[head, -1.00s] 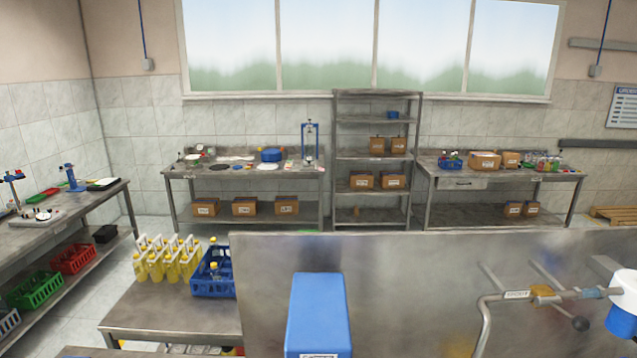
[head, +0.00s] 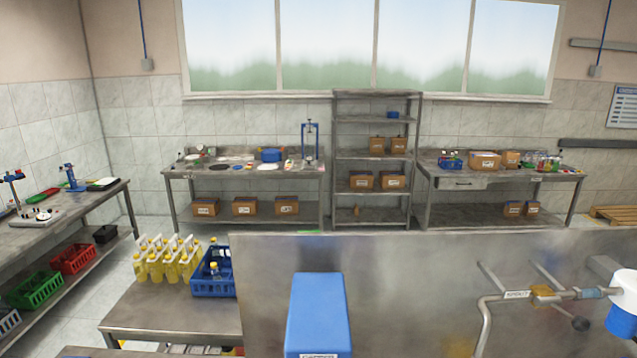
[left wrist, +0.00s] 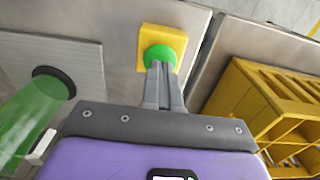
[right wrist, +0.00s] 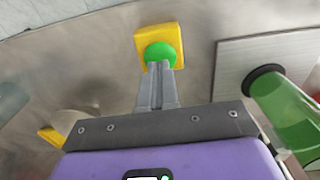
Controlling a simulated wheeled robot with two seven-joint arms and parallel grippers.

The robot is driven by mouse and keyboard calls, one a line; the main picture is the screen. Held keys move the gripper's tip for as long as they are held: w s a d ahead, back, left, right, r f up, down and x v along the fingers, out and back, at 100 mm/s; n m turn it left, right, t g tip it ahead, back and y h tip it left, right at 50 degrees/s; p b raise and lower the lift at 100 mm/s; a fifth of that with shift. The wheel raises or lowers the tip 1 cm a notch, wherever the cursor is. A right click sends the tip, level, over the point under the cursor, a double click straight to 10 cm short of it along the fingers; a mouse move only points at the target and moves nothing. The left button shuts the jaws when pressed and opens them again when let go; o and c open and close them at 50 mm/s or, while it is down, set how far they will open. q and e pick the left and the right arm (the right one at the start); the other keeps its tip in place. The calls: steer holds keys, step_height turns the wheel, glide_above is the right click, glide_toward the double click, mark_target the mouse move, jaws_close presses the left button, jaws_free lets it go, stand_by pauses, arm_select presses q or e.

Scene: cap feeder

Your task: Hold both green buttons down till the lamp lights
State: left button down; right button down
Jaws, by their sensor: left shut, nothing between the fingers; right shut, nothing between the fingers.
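In the left wrist view a round green button (left wrist: 159,54) sits on a yellow square housing (left wrist: 176,42). My left gripper (left wrist: 161,66) is shut and empty, its tips against the button's near side. In the right wrist view a second green button (right wrist: 160,53) sits on a yellow housing (right wrist: 147,37). My right gripper (right wrist: 159,67) is shut and empty, its tips against that button. How far either button is pressed is hard to see. A small green patch (head: 308,232) shows at the metal panel's top edge, likely the lit lamp. The head view shows neither gripper.
The metal panel (head: 400,270) carries a blue box (head: 318,310) and pipework (head: 540,294) at the right. A green translucent tube (left wrist: 32,115) stands beside the left gripper, another (right wrist: 284,110) beside the right one. A yellow crate (left wrist: 262,105) is right of the left gripper.

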arm_select(q)
steer(key=shift+f, duration=0.55)
stand_by(0.4)
steer(key=shift+r, duration=0.1)
stand_by(0.4)
arm_select(e)
steer(key=shift+f, duration=0.95)
stand_by(0.9)
steer(key=shift+r, duration=0.1)
stand_by(0.6)
